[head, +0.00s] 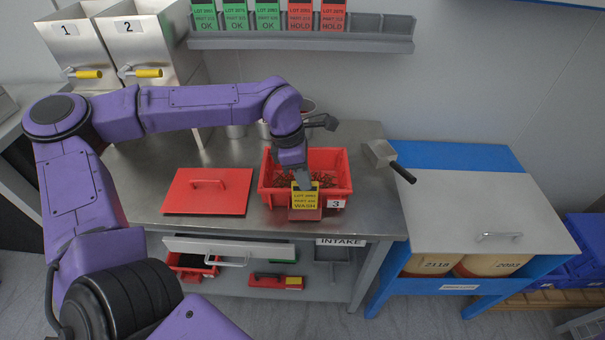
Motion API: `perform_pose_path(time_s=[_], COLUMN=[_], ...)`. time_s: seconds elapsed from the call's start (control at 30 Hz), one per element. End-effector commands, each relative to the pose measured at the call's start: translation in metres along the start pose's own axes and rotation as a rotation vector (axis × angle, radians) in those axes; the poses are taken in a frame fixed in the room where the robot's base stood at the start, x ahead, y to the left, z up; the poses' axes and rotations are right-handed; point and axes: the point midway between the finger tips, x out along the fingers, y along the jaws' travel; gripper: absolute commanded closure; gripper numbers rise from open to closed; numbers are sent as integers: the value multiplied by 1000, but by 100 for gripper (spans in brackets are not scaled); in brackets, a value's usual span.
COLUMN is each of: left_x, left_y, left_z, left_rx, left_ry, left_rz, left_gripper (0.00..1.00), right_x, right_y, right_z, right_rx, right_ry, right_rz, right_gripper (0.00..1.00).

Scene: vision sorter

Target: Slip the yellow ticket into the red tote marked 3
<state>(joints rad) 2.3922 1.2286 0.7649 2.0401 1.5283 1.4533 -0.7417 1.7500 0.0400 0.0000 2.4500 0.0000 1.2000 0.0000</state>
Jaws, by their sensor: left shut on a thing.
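The red tote (340,184) marked 3 sits on the steel bench, open at the top, with many small brownish parts inside. The yellow ticket (305,201) reads LOT, PART and WASH and is upright at the tote's front wall. My left gripper (304,184) comes down over the tote and is shut on the ticket's upper part. A reddish holder (305,214) on the tote's front shows just below the ticket. I cannot tell whether the ticket's lower edge is inside it or in front of it. My right gripper is not in view.
A red lid (208,192) lies flat left of the tote. A scoop with a black handle (403,172) lies to the right. A shelf (300,42) above holds green OK and red HOLD tickets. A blue bin cabinet (455,152) stands right of the bench.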

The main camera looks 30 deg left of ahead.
Motion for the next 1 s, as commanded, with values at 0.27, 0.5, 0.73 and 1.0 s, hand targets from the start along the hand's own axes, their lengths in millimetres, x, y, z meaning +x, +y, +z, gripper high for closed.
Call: perform_pose_path(time_s=[0.27,0.5,0.73,1.0], left_x=[1,1,0,2], left_y=[2,2,4,5], left_z=[0,0,0,-1], left_rx=[-2,-2,-3,-2], left_ry=[1,1,1,0], left_rz=[-10,-9,-9,-9], left_gripper=[100,100,100,100], right_x=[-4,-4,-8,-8], right_y=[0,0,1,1], right_z=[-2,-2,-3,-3], right_rx=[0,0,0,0], right_ry=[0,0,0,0], right_rz=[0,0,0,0], right_gripper=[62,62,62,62])
